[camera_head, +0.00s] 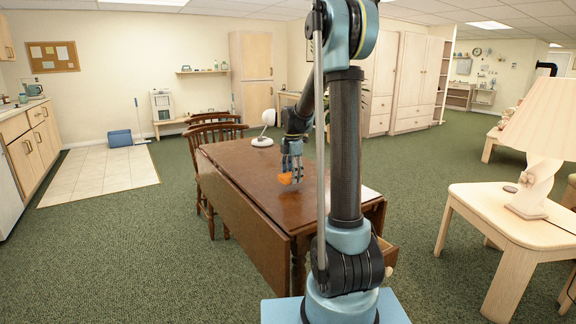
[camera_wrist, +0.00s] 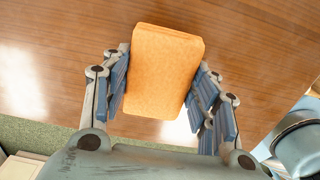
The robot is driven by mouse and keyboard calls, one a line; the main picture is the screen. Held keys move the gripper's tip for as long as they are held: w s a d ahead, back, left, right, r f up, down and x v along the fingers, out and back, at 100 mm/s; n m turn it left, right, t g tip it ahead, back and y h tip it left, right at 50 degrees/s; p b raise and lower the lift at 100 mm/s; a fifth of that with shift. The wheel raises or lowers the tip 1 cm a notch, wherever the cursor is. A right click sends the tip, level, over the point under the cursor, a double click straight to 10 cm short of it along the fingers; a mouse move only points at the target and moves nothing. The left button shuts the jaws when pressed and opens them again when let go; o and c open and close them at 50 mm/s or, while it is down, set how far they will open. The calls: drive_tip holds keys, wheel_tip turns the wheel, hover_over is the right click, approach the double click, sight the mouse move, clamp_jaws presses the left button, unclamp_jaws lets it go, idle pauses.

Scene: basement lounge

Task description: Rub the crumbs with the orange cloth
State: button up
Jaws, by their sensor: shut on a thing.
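My gripper (camera_head: 291,172) hangs over the brown wooden table (camera_head: 230,165) in the head view. It is shut on the orange cloth (camera_head: 286,179), which looks like a folded block. In the wrist view the cloth (camera_wrist: 163,72) sits between the two blue-padded fingers of my gripper (camera_wrist: 160,90), with the wood of the table (camera_wrist: 255,45) behind it. I cannot tell whether the cloth touches the tabletop. No crumbs can be made out in either view; the cloth and my arm hide part of the table.
A white desk lamp (camera_head: 263,138) stands on the table's far side. Wooden chairs (camera_head: 212,135) stand at its left and far side. A pale side table (camera_head: 490,208) with a lamp (camera_head: 535,150) is at the right. Green carpet lies open to the left.

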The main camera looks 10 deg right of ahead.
drive_tip(key=shift+d+r, duration=0.1)
drive_tip(key=shift+r, duration=2.5)
drive_tip(key=shift+f, duration=0.1)
